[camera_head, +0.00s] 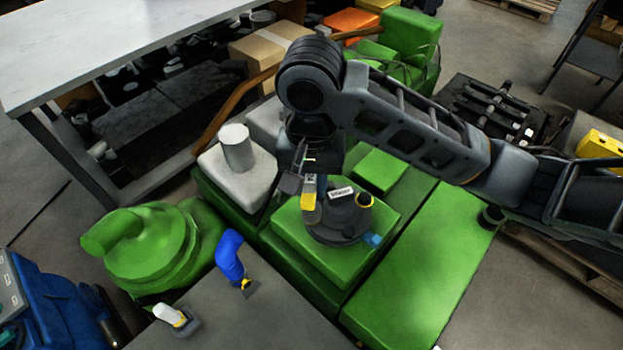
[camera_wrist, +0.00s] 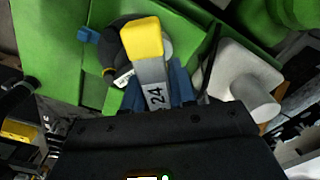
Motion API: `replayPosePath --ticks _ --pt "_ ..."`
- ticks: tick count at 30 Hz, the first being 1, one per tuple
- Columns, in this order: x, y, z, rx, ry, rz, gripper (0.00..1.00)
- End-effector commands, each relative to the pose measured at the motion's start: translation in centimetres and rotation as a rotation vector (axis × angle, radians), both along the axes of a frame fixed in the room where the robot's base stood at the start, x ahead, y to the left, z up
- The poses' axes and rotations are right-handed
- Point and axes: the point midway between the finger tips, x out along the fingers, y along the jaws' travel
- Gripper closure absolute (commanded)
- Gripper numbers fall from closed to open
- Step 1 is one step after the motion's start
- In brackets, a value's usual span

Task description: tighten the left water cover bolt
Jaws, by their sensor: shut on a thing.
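The dark round water cover (camera_head: 337,222) sits on a green engine block, with a white label (camera_head: 341,193) on top. It is partly hidden behind the tool in the wrist view (camera_wrist: 107,57). My gripper (camera_head: 306,172) is shut on a grey tool marked 24 with a yellow end (camera_wrist: 142,38). The tool (camera_head: 309,193) points down at the left side of the cover; I cannot tell whether it touches. The left bolt is not distinguishable there.
A white cylinder (camera_head: 236,150) on a pale block stands left of my gripper. A blue bent pipe (camera_head: 230,255) and a white-topped item (camera_head: 171,315) are on the grey surface in front. A green rounded housing (camera_head: 150,245) stands left, and a white table (camera_head: 130,40) at the back.

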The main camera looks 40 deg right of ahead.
Motion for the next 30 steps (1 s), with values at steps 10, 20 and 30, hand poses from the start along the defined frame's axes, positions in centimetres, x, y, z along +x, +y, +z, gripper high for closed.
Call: replayPosePath --ticks 10,20,30 --pt "0.0 0.1 0.0 0.000 0.000 -0.378 1.00" --pt "-0.1 0.1 0.0 0.000 0.002 -0.404 1.00" --pt "0.0 0.0 1.3 -0.001 -0.001 -0.352 1.00"
